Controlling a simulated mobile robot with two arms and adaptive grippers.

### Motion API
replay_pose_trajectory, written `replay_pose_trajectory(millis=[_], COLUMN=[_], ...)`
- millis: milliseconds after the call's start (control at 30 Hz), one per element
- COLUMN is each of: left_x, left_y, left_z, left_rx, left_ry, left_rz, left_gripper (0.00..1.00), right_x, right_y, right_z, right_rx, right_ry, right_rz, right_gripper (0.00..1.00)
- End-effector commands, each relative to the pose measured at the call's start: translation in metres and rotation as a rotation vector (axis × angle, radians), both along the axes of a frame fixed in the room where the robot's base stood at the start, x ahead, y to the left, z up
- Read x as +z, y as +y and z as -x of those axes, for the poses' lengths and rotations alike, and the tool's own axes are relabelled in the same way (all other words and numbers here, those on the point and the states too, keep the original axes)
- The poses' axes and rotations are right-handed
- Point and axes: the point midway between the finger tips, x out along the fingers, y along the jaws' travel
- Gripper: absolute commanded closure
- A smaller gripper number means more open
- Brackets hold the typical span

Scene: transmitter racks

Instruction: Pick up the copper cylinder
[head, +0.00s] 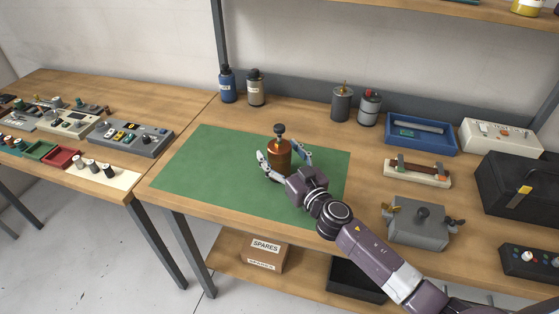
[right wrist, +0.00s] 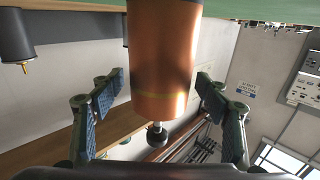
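The copper cylinder (head: 280,159) stands upright on the green mat (head: 205,160), with a dark knob on its top. My right gripper (head: 282,153) is open, with one finger on each side of the cylinder. In the right wrist view the copper cylinder (right wrist: 163,60) appears upside down between the two spread fingers of the right gripper (right wrist: 160,90). A gap shows between each finger and the cylinder, so neither touches it. My left gripper is in neither view.
A blue bottle (head: 227,86) and several canisters, one a grey canister (head: 342,104), stand at the back. A blue tray (head: 421,134), a grey box (head: 416,223) and a black case (head: 518,188) are at the right. The mat's left part is clear.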

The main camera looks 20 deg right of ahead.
Motion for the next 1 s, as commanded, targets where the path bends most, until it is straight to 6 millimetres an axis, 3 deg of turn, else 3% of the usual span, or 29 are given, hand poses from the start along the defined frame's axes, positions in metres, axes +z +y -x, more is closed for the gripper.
replay_pose_trajectory(millis=[67, 500, 800, 1000], left_x=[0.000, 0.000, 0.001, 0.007], left_y=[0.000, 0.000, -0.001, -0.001], left_z=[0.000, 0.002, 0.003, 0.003], left_rx=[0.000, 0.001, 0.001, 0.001], left_ry=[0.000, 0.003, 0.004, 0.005], left_rz=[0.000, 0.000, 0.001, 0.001], left_gripper=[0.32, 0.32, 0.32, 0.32], right_x=[0.000, 0.000, 0.004, 0.020], right_y=[0.000, 0.000, 0.000, -0.001], right_z=[0.000, 0.000, 0.000, 0.000], right_rx=[0.000, 0.000, 0.000, 0.000], right_ry=[0.000, 0.000, -0.003, -0.006], right_rz=[0.000, 0.000, 0.000, 0.001], right_gripper=[0.40, 0.88, 0.90, 0.90])
